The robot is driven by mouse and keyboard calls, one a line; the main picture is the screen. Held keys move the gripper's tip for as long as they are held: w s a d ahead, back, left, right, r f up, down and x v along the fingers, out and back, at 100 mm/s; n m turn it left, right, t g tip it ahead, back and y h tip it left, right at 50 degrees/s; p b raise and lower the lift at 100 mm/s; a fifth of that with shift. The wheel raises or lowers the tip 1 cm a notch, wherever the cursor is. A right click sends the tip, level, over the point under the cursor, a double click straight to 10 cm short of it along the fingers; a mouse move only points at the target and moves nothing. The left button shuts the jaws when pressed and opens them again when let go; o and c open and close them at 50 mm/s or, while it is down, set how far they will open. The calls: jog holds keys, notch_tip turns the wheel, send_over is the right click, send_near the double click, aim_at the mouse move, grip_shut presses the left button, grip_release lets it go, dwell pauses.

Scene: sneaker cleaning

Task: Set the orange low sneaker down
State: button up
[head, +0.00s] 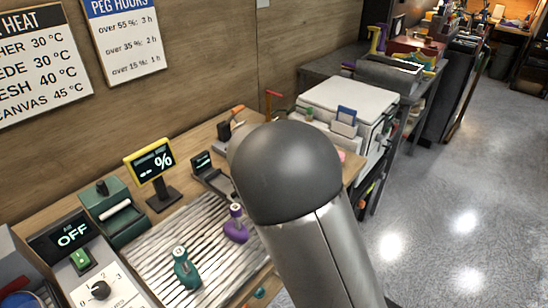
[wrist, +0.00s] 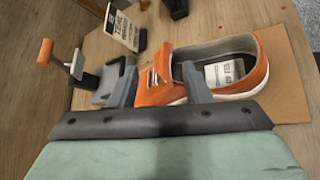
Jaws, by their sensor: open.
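The orange low sneaker (wrist: 152,93) shows in the wrist view, on or just over a brown board (wrist: 285,75). It has a white sole edge, a grey lining and a white label inside. My gripper (wrist: 158,82) is open. One finger stands to the left of the sneaker, apart from or close to its orange end. The other finger overlaps the sneaker's opening, and I cannot tell whether it touches. In the head view my arm hides the gripper and the sneaker.
A small sign (wrist: 122,28) and an orange-handled lever (wrist: 46,52) stand beyond and left of my gripper. In the head view, a teal bottle-like item (head: 186,268) and a purple one (head: 236,224) stand on a striped mat (head: 150,245). A white-topped machine (head: 360,97) stands behind my arm.

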jog(key=v, duration=0.9)
jog(key=s+d+f+m+g+h, duration=0.1)
jog(key=s+d+m+g, duration=0.3)
jog(key=s+d+m, duration=0.45)
jog(key=s+d+f+m+g+h, duration=0.1)
jog(key=s+d+m+g, duration=0.35)
jog(key=d, duration=0.75)
jog(key=s+f+m+g+y, duration=0.2)
jog(key=s+m+y, duration=0.2)
jog(key=s+m, duration=0.9)
jog(key=s, duration=0.5)
jog(key=shift+g+y, duration=0.3)
jog(key=shift+g, duration=0.05)
jog(key=shift+w+d, duration=0.1)
jog(key=shift+d, duration=0.05)
